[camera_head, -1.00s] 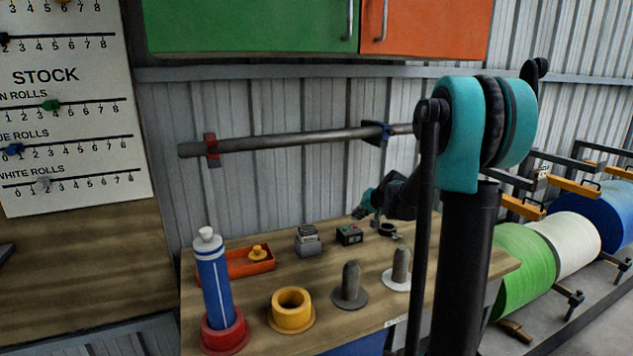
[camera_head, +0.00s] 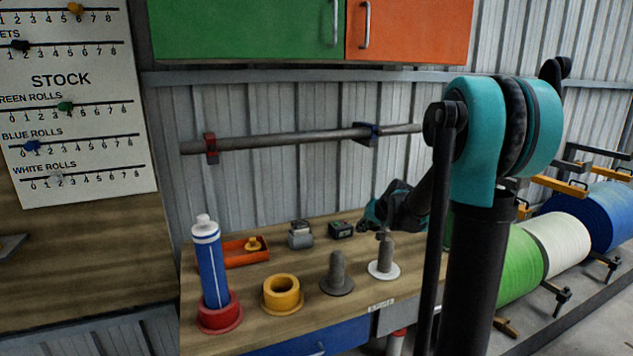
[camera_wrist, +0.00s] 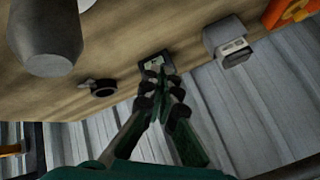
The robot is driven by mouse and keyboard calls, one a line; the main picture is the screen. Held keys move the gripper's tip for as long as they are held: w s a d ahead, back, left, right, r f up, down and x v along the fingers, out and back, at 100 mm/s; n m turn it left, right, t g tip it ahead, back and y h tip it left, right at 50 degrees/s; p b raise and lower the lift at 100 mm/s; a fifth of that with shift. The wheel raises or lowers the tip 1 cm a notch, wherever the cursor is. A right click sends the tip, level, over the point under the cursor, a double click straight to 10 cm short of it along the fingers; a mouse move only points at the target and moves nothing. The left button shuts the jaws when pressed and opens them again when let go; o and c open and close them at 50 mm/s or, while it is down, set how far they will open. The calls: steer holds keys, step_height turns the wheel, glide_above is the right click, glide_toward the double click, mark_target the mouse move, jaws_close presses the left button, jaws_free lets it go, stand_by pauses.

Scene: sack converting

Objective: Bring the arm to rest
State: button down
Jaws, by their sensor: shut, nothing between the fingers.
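My gripper (camera_wrist: 165,88) is shut and empty. In the wrist view its fingertips meet in front of a small dark box (camera_wrist: 158,64) on the bench; whether they touch it I cannot tell. In the head view my gripper (camera_head: 368,225) hangs over the back right of the wooden bench (camera_head: 330,302), just right of the same dark box (camera_head: 341,229). My folded teal and black arm stands at the right and hides part of the bench's right end.
A blue cartridge (camera_head: 211,265) stands in a red ring (camera_head: 220,317). A yellow ring (camera_head: 282,292), a grey peg (camera_head: 337,270) and a white-based peg (camera_head: 384,268) stand nearby. A wall bar (camera_head: 290,141) runs behind. Large rolls (camera_head: 548,245) lie at right.

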steer(key=s+d+f+n+g+h, duration=0.1)
steer(key=s+f, duration=0.2)
steer(key=s, duration=0.8)
steer(key=s+d+f+n+g+h, duration=0.1)
steer(key=s+f, duration=0.3)
steer(key=s, duration=0.7)
steer(key=s+d+f+g+h, duration=0.1)
steer(key=s+f, duration=0.3)
steer(key=s, duration=0.8)
steer(key=shift+d+f+n+h, duration=0.15)
steer(key=shift+d+n+h, duration=0.25)
steer(key=shift+h, duration=0.1)
steer(key=shift+s, duration=0.1)
